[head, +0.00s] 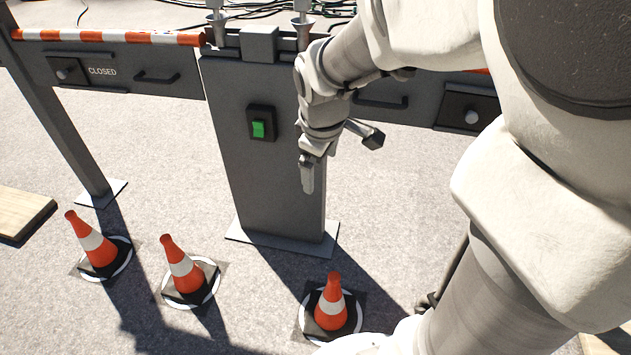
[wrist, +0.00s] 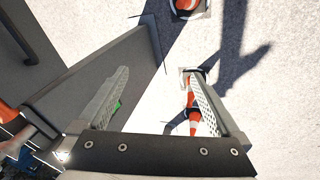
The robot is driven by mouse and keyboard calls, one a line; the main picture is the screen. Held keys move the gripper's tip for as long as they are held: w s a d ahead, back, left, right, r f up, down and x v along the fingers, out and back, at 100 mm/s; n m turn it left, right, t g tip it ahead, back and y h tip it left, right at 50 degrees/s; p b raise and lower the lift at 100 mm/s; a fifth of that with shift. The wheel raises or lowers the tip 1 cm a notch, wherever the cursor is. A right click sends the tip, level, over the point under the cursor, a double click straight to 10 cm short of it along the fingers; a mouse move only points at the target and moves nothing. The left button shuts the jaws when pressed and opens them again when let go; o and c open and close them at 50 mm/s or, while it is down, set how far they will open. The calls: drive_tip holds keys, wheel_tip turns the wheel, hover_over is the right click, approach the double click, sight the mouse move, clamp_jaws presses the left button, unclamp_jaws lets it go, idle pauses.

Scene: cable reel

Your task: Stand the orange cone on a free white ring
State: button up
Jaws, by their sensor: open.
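Three orange cones with white bands and black bases are on the ground in the head view: a left cone (head: 97,248), a middle cone (head: 184,273) and a right cone (head: 331,309). A white ring shows around each base: left ring (head: 128,262), middle ring (head: 215,288), right ring (head: 302,318). No empty ring is in view. My gripper (head: 307,180) is open and empty, in the air by the grey cabinet, above and apart from the cones. In the wrist view, orange and white cone parts (wrist: 192,115) show by the right finger, partly hidden; another cone (wrist: 187,5) is cut by the top edge.
The grey cabinet (head: 225,150) with a green switch (head: 259,129) stands close to my gripper. A striped barrier (head: 110,37) and a panel reading CLOSED (head: 125,73) are at left. A wooden plank (head: 22,212) lies at the left edge. Open ground lies between the middle and right cones.

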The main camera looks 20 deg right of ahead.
drive_tip(key=s+a+r+m+t, duration=0.1)
drive_tip(key=s+a+r+m, duration=0.1)
drive_tip(key=s+r+m, duration=0.2)
drive_tip(key=s+a+r+m+t+y, duration=0.1)
drive_tip(key=s+a+r+m, duration=0.2)
drive_tip(key=s, duration=0.8)
drive_tip(key=shift+a+r+m, duration=0.2)
drive_tip(key=shift+r+m, duration=0.2)
drive_tip(key=shift+m, duration=0.1)
wheel_tip(320, 180, up, 24)
drive_tip(key=p, duration=2.4)
drive_tip(key=shift+r, duration=0.1)
